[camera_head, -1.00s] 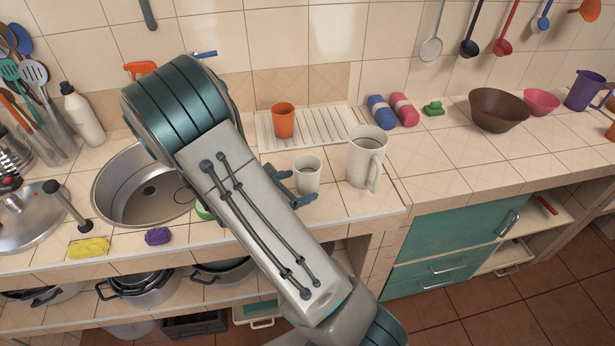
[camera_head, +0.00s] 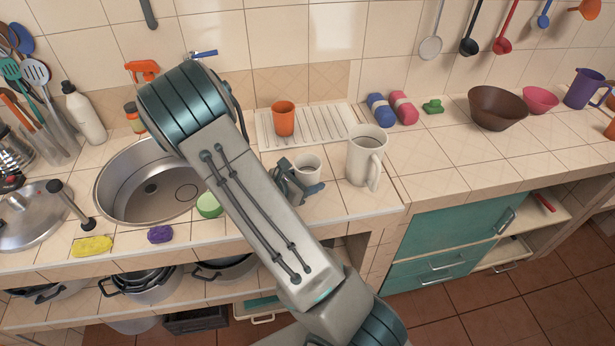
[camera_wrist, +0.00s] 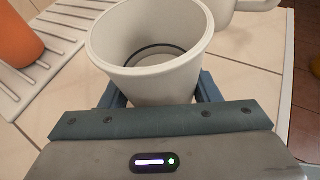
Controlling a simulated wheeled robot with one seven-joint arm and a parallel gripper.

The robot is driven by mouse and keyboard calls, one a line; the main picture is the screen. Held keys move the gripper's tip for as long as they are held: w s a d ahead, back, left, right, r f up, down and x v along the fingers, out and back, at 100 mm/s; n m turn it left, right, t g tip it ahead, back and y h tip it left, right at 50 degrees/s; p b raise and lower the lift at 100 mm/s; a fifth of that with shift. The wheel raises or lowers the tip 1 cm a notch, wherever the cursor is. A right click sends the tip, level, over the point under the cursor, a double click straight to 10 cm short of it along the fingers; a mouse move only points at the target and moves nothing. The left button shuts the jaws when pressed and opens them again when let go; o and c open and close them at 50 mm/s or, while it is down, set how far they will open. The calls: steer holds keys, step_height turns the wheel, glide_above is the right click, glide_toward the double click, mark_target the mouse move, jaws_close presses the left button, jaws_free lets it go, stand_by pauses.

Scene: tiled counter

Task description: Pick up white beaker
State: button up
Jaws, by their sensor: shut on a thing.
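The white beaker (camera_head: 308,166) is a small, plain cup on the tiled counter, left of a larger white jug (camera_head: 366,158). My gripper (camera_head: 300,184) is shut on the beaker, with a finger on either side of it. In the wrist view the beaker (camera_wrist: 150,50) stands upright between the fingers (camera_wrist: 162,97), its open top toward the camera and empty apart from a dark ring near the bottom. Its base is hidden, so I cannot tell whether it touches the counter.
The white jug stands close on the right. An orange cup (camera_head: 284,120) sits on the ribbed white drainboard (camera_head: 330,122) behind. The sink (camera_head: 120,190) lies to the left. The counter's front edge is close, and tiles right of the jug are clear.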

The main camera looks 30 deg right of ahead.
steer(key=shift+r, duration=0.1)
step_height(320, 180, up, 10)
steer(key=shift+b, duration=0.45)
stand_by(0.3)
